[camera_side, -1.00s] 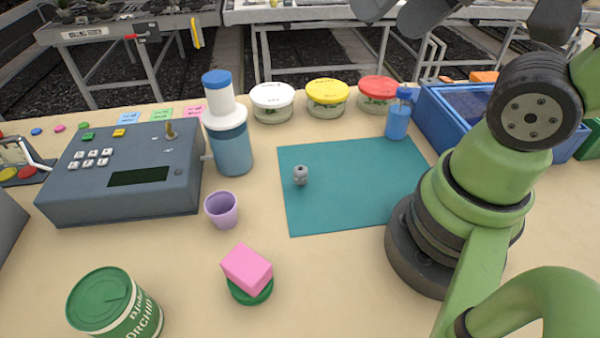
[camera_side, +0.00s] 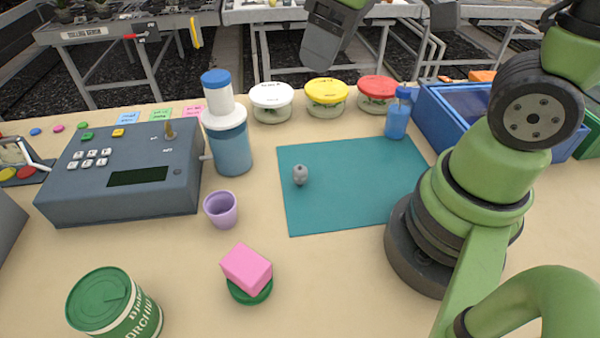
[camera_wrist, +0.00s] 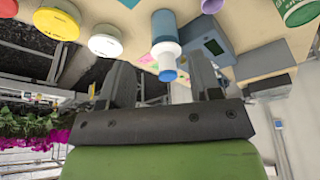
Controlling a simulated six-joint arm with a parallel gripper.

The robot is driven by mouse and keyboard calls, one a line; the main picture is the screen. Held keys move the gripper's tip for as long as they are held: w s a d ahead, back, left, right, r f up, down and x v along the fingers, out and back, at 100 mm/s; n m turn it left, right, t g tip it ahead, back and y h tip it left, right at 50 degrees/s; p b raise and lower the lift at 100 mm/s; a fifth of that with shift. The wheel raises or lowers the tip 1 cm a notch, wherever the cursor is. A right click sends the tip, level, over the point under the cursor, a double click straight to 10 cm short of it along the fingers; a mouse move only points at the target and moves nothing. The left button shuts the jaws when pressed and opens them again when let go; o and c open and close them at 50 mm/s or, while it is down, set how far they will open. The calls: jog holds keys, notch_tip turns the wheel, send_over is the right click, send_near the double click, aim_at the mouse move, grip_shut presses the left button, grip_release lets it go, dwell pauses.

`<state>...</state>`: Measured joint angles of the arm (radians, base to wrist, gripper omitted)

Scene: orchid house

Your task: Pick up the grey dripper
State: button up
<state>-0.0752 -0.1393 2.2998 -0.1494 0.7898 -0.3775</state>
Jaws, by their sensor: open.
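The grey dripper (camera_side: 300,174) is a small rounded piece on the left part of the teal mat (camera_side: 350,205) in the side view. It does not show in the wrist view. My gripper is high at the top edge of the side view, well above and behind the mat, with a dark finger (camera_side: 327,38) hanging down. In the wrist view my gripper (camera_wrist: 160,80) has its two dark fingers apart, with nothing held between them.
Behind the mat stand white, yellow (camera_side: 326,97) and red-lidded jars and a small blue bottle (camera_side: 397,121). Left are a tall blue-capped bottle (camera_side: 228,140), a purple cup (camera_side: 221,209) and a grey console (camera_side: 125,180). A pink block (camera_side: 246,268) sits in front; a blue crate (camera_side: 437,128) stands right.

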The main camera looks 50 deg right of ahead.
jog(key=w+f+n+g+h, duration=0.1)
jog(key=w+f+n+g, duration=0.25)
jog(key=f+n, duration=0.55)
send_over(299, 169)
jog(key=shift+g+h, duration=0.35)
jog(key=shift+h, duration=0.05)
notch_tip(299, 169, down, 9)
jog(key=shift+w+a+f, duration=0.1)
jog(key=shift+d+f, duration=0.2)
jog(key=shift+f, duration=2.9)
jog(key=c, duration=1)
